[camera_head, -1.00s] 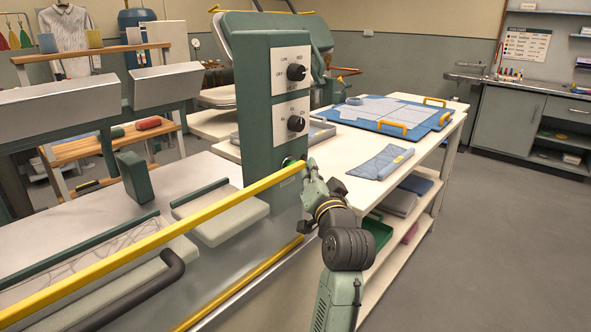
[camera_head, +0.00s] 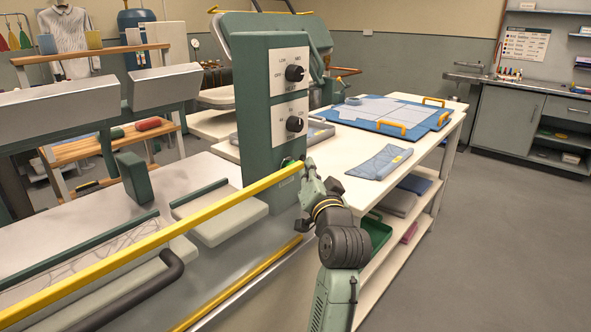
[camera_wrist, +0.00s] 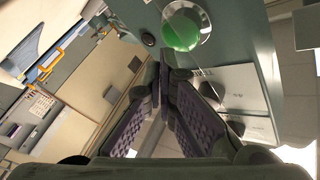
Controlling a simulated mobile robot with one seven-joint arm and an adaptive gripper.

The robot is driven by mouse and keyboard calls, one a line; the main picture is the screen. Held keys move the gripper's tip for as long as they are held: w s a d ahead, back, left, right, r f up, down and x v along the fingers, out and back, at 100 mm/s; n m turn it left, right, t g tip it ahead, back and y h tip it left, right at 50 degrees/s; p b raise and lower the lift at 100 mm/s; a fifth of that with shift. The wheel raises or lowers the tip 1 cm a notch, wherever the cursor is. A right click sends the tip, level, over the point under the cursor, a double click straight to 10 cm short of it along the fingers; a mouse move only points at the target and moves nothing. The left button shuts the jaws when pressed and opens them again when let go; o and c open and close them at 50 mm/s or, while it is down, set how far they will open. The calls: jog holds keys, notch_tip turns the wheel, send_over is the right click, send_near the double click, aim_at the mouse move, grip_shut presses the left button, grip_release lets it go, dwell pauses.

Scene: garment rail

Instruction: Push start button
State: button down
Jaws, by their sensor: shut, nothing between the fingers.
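The start button is a round green button (camera_wrist: 182,28) in a clear ring, on the grey-green control column (camera_wrist: 235,45) in the wrist view. In the head view the column (camera_head: 255,140) stands upright, and the button's spot is largely hidden near the yellow bar and my gripper. My gripper (camera_wrist: 162,66) is shut and empty; its fingertips appear just below the green button in the wrist view. I cannot tell whether they touch the column. In the head view my gripper (camera_head: 308,172) is beside the column's lower right edge, below the two black knobs (camera_head: 294,73) (camera_head: 294,124).
A yellow bar (camera_head: 150,232) runs diagonally in front of the column. A small dark round part (camera_wrist: 148,40) sits left of the button. A white table (camera_head: 345,160) behind holds a blue mat (camera_head: 440,118) and folded cloth (camera_head: 380,162). Open floor (camera_head: 500,240) lies to the right.

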jog(key=shift+w+a+r, duration=0.2)
jog(key=shift+a+r, duration=0.05)
jog(key=shift+a, duration=0.2)
jog(key=shift+w+a+r, duration=0.2)
jog(key=shift+a, duration=0.25)
dwell(0.8)
jog(key=shift+s+a+f, duration=0.15)
jog(key=shift+f, duration=0.3)
jog(key=shift+s+a+f, duration=0.1)
jog(key=shift+f, duration=0.35)
jog(key=shift+s+d, duration=0.75)
jog(key=shift+d, duration=0.2)
jog(key=shift+s+d, duration=0.75)
jog(key=shift+d, duration=0.2)
jog(key=shift+d, duration=0.1)
